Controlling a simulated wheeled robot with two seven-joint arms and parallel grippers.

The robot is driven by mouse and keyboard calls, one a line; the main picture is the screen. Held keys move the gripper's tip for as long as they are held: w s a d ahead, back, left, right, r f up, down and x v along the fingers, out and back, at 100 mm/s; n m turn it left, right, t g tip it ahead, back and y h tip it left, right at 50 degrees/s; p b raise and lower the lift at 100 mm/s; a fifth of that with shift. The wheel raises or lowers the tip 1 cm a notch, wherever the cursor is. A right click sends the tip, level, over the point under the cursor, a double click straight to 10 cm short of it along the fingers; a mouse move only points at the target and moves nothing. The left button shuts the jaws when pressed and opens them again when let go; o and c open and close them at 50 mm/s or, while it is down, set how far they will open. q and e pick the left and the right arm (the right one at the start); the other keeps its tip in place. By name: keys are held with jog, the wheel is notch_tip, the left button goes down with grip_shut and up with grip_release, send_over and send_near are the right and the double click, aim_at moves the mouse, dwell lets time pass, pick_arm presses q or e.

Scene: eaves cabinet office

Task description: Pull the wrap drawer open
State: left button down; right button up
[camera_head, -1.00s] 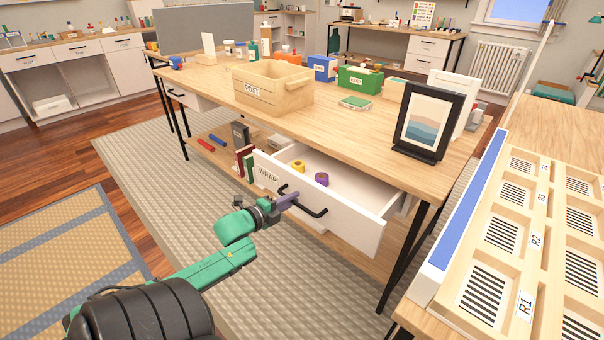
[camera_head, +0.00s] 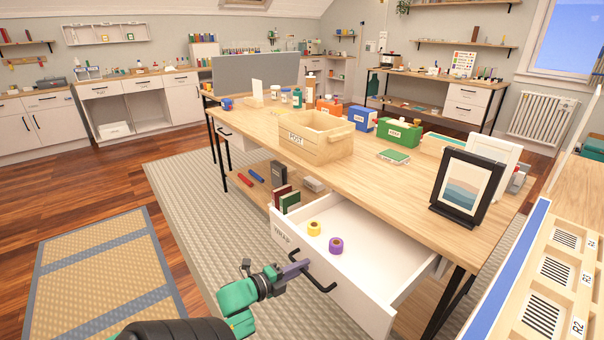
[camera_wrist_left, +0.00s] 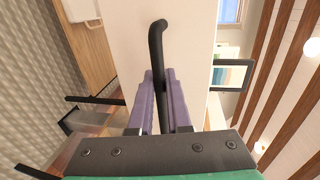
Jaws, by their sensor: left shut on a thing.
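The white wrap drawer (camera_head: 345,280), labelled WRAP, stands well out from the wooden desk (camera_head: 385,180). In the left wrist view the handle (camera_wrist_left: 157,45) runs between the two fingers (camera_wrist_left: 158,92), in front of the white drawer front (camera_wrist_left: 190,60). My right gripper is not in view.
A POST box (camera_head: 310,145) and a framed picture (camera_head: 466,187) stand on the desk. Books (camera_head: 285,195) sit on the low shelf left of the drawer. A slotted wooden rack (camera_head: 550,280) is at the right. Carpet lies open at the front left.

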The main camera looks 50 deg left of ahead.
pick_arm(q)
jog(key=c, duration=0.9)
grip_release()
jog(key=p+v, duration=0.1)
jog(key=v, duration=1.3)
jog(key=shift+s+p, duration=0.3)
jog(key=shift+f, duration=0.1)
